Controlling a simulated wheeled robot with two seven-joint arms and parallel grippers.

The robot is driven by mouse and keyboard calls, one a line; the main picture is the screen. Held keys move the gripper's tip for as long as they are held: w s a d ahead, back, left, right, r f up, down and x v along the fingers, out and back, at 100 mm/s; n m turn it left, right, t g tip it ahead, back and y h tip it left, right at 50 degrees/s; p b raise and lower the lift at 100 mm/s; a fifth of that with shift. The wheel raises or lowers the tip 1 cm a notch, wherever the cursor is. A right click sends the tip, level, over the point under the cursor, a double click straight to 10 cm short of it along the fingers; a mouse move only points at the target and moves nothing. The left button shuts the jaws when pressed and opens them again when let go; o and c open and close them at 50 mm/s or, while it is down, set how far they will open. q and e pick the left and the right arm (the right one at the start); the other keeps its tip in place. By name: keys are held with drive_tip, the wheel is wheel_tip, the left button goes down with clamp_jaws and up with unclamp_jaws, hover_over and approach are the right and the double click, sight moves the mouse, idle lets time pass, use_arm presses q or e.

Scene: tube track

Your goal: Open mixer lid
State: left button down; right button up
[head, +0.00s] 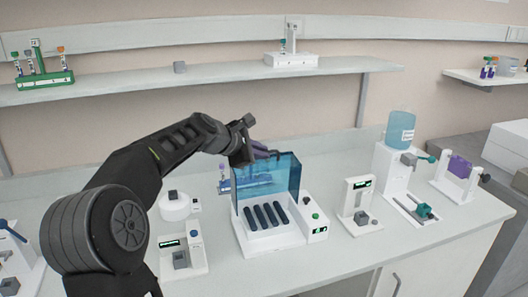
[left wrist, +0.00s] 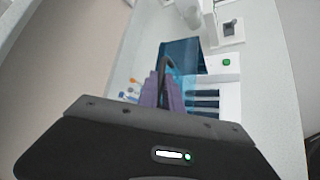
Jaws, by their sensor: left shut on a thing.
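The mixer (head: 268,238) is a white box with several dark rollers on top, standing mid-table in the head view. Its see-through blue lid (head: 285,172) stands raised at the back of the rollers, which show uncovered in front. The lid also shows in the left wrist view (left wrist: 185,58). My left gripper (head: 262,151) is at the lid's top edge, with purple fingers (left wrist: 163,90) shut on the dark lid handle (left wrist: 170,68). The exact contact is partly hidden by the fingers. My right gripper is out of view.
A white round device (head: 174,208) and a small device with a display (head: 183,256) stand left of the mixer. Another display device (head: 357,207) and a blue bottle dispenser (head: 399,130) stand right. A tube rack (head: 240,183) is behind the lid. A wall shelf (head: 200,80) runs behind.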

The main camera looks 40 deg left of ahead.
use_arm(q)
drive_tip(key=shift+a, duration=0.1)
drive_tip(key=c, duration=1.5)
unclamp_jaws()
drive_tip(key=shift+s+r+b, duration=0.35)
drive_tip(key=shift+s, duration=0.2)
drive_tip(key=b+v, duration=0.1)
drive_tip(key=v, duration=0.5)
drive_tip(key=shift+s+r, duration=0.2)
drive_tip(key=shift+f, duration=0.1)
